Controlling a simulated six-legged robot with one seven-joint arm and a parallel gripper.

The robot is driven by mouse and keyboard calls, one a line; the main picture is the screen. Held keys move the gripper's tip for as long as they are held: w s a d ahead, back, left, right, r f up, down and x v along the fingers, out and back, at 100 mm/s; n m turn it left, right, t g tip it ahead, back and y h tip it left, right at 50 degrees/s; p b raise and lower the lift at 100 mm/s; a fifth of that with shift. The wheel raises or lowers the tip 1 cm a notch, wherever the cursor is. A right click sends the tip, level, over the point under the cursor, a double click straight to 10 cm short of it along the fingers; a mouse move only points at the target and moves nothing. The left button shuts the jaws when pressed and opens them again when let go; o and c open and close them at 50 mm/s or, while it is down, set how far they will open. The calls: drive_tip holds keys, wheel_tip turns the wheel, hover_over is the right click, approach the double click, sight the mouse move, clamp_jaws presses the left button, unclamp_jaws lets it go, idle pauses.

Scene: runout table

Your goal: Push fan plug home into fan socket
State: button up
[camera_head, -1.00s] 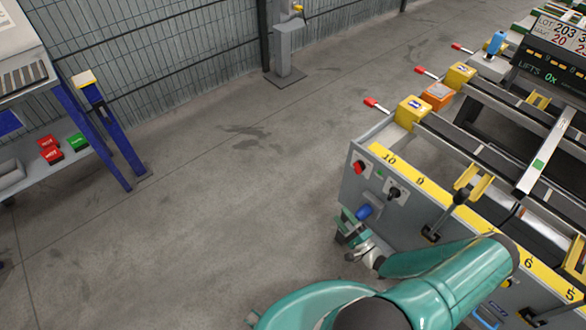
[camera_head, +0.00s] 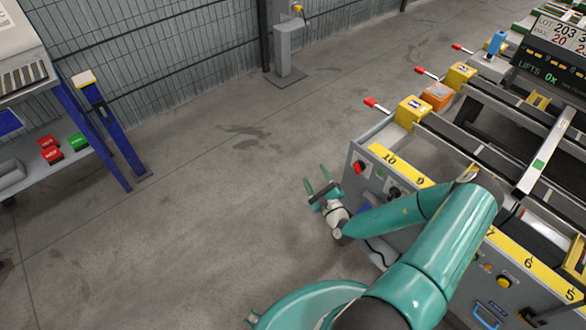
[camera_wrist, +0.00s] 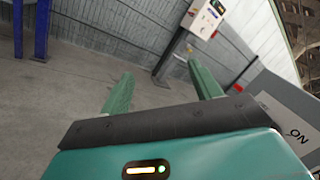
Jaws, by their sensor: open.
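My gripper (camera_head: 320,187) is open in the head view, its two green fingers apart and pointing up and left beside the left end of the table's grey control panel (camera_head: 350,186). The wrist view shows the open fingers (camera_wrist: 162,86) with nothing between them. A black cable (camera_head: 380,259) hangs below my forearm. Whether the plug is fully seated cannot be seen.
The panel carries a red button (camera_head: 358,167) and a black knob (camera_head: 394,193). A blue-legged bench (camera_head: 118,146) stands at left. The floor between is clear.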

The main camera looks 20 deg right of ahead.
drive_tip(key=w+a+r+m+g+h, duration=0.1)
drive_tip(key=w+a+r+m, duration=0.2)
drive_tip(key=a, duration=0.4)
drive_tip(key=r+m, duration=0.1)
drive_tip(key=m, duration=0.1)
drive_tip(key=shift+w+r+m, duration=0.2)
drive_tip(key=shift+m, duration=0.2)
drive_tip(key=shift+a, duration=0.1)
idle(0.8)
